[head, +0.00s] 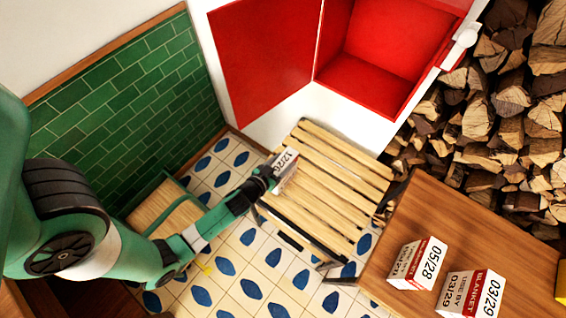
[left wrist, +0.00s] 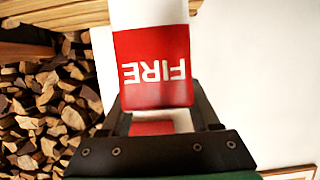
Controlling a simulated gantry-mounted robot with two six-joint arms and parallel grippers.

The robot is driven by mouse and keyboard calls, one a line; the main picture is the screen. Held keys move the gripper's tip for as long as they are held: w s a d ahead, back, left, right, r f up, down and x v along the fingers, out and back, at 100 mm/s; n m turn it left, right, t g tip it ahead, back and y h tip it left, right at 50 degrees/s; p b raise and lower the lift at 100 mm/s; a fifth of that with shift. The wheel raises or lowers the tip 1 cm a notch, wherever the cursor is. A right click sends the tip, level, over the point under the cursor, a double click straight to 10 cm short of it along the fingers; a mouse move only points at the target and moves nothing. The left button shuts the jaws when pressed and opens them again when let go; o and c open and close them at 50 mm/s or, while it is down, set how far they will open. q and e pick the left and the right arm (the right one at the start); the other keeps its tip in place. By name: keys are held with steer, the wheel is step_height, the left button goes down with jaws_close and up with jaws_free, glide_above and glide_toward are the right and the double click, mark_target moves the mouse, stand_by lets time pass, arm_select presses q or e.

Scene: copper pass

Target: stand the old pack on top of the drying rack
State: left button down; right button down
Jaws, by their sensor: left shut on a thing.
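The pack held by my left gripper (head: 268,180) is a small white and red box (head: 285,166); its label seems to read 12/20. In the left wrist view the pack (left wrist: 152,68) shows a red band with the word FIRE, upside down, between the shut fingers (left wrist: 160,125). The drying rack (head: 325,190) is a low stand of pale wooden slats on dark legs. The held pack is at the rack's left edge; I cannot tell whether it touches the slats. The rack's slats also show in the left wrist view (left wrist: 60,14). My right gripper is not in view.
Two more packs, marked 05/28 (head: 418,264) and 03/29 (head: 471,294), stand on a brown wooden table (head: 440,215) at right. An open red cupboard (head: 385,50) is above the rack. Stacked firewood (head: 500,125) fills the right side. A wooden stool (head: 165,208) is at left.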

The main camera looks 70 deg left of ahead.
arm_select(q)
steer(key=shift+c, duration=0.6)
jaws_free()
steer(key=shift+r, duration=0.1)
steer(key=b+v, duration=0.2)
steer(key=v, duration=1)
